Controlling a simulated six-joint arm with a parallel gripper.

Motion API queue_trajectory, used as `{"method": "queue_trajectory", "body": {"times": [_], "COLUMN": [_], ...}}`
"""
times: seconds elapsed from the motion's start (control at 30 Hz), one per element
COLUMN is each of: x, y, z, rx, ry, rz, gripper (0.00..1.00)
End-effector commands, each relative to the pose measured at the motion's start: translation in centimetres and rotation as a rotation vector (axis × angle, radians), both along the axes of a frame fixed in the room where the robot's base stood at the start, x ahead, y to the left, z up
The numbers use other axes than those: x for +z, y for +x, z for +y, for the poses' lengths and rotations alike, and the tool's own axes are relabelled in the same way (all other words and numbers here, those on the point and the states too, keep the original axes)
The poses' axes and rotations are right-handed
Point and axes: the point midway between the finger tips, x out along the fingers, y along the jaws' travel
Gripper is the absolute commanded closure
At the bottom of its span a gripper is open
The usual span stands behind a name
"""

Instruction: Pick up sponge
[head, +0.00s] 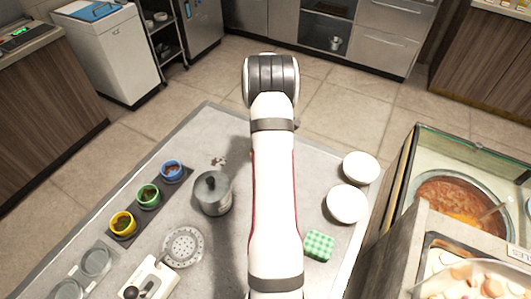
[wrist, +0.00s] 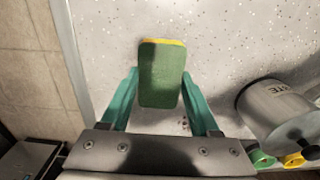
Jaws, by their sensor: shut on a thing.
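The sponge (wrist: 161,80) is a green block with a yellow layer showing along its far edge in the wrist view. It sits between the teal fingers of my gripper (wrist: 160,74), which is shut on its two sides. I cannot tell whether the sponge is touching the counter or raised above it. In the head view my arm hides the gripper and the sponge.
A steel pot (head: 212,193) stands left of my arm, also seen in the wrist view (wrist: 278,108). Brown crumbs (head: 218,161) lie behind it. Sauce wells (head: 149,195) are further left. White bowls (head: 347,204) and a green checked block (head: 318,246) are right.

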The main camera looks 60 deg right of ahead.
Motion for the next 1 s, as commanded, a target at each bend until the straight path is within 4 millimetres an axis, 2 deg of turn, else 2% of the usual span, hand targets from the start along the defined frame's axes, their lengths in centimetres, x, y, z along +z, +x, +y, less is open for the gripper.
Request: {"method": "queue_trajectory", "body": {"times": [0.07, 0.4, 0.5, 0.67, 0.93, 0.97, 1.0], "x": [1.7, 6.3, 7.4, 8.3, 8.4, 8.4, 8.4], "y": [0.1, -8.1, -10.0, -11.5, -11.7, -11.7, -11.7], "z": [-0.1, 0.0, 0.0, 0.1, 0.1, 0.1, 0.1], "rx": [0.0, -0.004, -0.004, 0.0, 0.001, 0.001, 0.001], "ry": [-0.003, -0.002, -0.001, 0.001, 0.001, 0.001, 0.001], "rz": [-0.002, -0.002, -0.001, 0.0, 0.0, 0.0, 0.0], "gripper": [0.88, 0.88, 0.88, 0.88, 0.88, 0.43, 0.5]}}
